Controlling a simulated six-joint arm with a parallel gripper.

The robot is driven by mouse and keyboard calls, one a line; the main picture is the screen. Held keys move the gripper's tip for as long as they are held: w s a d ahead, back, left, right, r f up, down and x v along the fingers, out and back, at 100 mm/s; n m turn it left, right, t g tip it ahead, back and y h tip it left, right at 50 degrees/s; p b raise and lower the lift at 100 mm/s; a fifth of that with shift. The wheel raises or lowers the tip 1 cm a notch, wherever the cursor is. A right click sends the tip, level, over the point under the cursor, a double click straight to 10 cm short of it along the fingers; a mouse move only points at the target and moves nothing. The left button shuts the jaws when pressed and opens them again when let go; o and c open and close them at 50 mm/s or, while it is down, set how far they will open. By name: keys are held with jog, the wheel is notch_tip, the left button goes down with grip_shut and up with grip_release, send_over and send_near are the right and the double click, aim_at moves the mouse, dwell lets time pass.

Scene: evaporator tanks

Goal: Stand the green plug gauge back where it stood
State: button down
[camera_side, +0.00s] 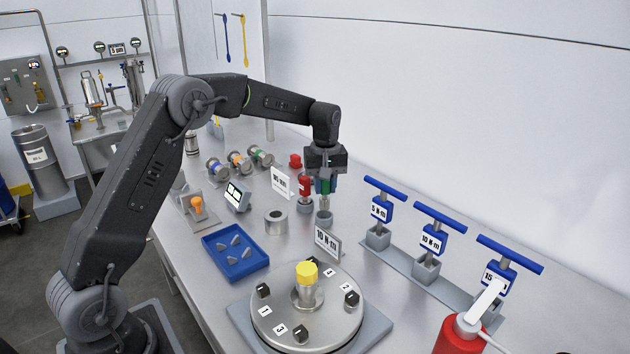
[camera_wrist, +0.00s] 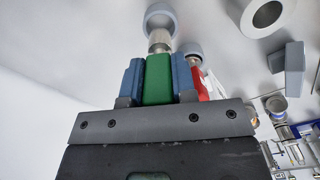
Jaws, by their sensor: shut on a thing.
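The green plug gauge (camera_side: 325,187) is upright under my gripper (camera_side: 325,184), with its silver end down. In the wrist view its green handle (camera_wrist: 158,80) sits between the two blue fingers of my gripper (camera_wrist: 159,82), which is shut on it. A grey cup-shaped holder (camera_side: 324,218) is directly below the silver end; it also shows in the wrist view (camera_wrist: 161,17). The silver end reaches the holder's mouth; how deep it sits I cannot tell. The red plug gauge (camera_side: 305,185) stands in a similar holder (camera_side: 305,205) just to the left.
A white label plate (camera_side: 281,182) stands left of the red gauge, another (camera_side: 327,242) in front of the holder. A steel ring (camera_side: 276,222) and blue tray (camera_side: 235,252) lie left. Blue-handled torque tools (camera_side: 381,208) stand right. A round turntable (camera_side: 275,315) is in front.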

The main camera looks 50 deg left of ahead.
aim_at(324, 198)
jog(key=shift+f, duration=1.85)
jog(key=c, duration=0.8)
grip_release()
jog(key=shift+c, duration=0.2)
